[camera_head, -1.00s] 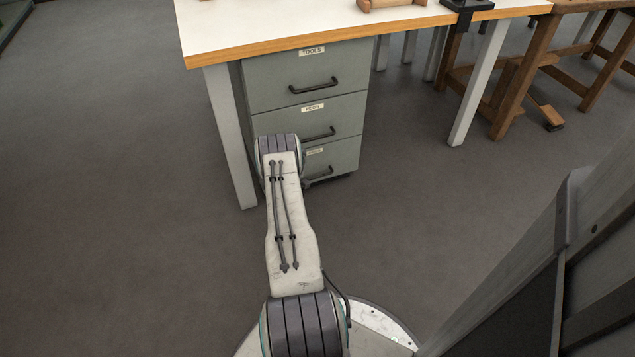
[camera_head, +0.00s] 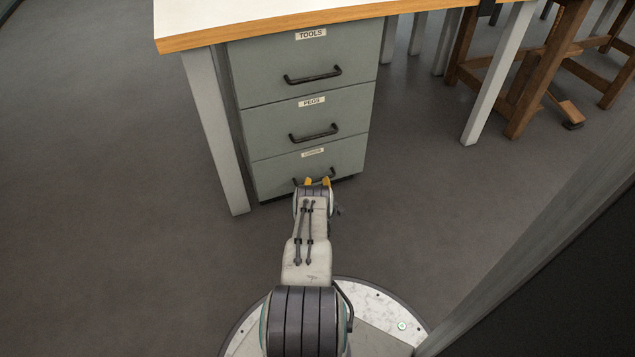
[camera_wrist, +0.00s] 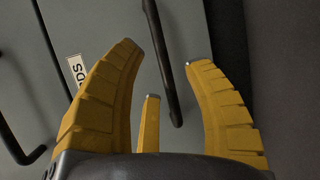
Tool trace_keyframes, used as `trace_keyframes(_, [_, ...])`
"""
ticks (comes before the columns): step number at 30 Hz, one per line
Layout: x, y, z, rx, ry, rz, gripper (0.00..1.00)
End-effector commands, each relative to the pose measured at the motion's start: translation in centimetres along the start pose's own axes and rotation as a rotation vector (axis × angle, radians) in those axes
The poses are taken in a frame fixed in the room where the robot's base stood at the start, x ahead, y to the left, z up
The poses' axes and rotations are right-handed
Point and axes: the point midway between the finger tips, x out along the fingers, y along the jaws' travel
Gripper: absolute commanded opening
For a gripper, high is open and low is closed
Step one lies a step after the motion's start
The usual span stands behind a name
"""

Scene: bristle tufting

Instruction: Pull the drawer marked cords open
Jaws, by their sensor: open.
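The bottom drawer (camera_head: 270,173) of the grey cabinet carries a small label (camera_head: 312,153) too blurred to read in the head view. In the wrist view the label (camera_wrist: 75,72) shows only its end letters, "DS". The drawer looks shut, flush with those above. Its dark bar handle (camera_wrist: 167,60) lies between my gripper's yellow fingers in the wrist view. My gripper (camera_head: 318,182) is open, its fingertips at the handle in the head view. I cannot tell whether any finger touches the handle, part of which is hidden in the head view.
Above are the drawers marked TOOLS (camera_head: 300,65) and PEGS (camera_head: 290,118), both shut, with dark handles. A white-topped bench (camera_head: 240,15) covers the cabinet. Its grey leg (camera_head: 215,130) stands close on the left. The floor (camera_head: 110,220) is clear around the front.

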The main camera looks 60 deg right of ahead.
Motion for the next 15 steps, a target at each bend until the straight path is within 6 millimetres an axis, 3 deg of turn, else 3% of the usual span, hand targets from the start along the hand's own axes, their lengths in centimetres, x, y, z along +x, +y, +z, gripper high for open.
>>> trace_keyframes(6, [2.3, -0.2, 0.0, 0.001, 0.0, 0.002, 0.46])
trace_keyframes(15, [3.5, 0.0, 0.0, 0.001, 0.0, -0.001, 0.46])
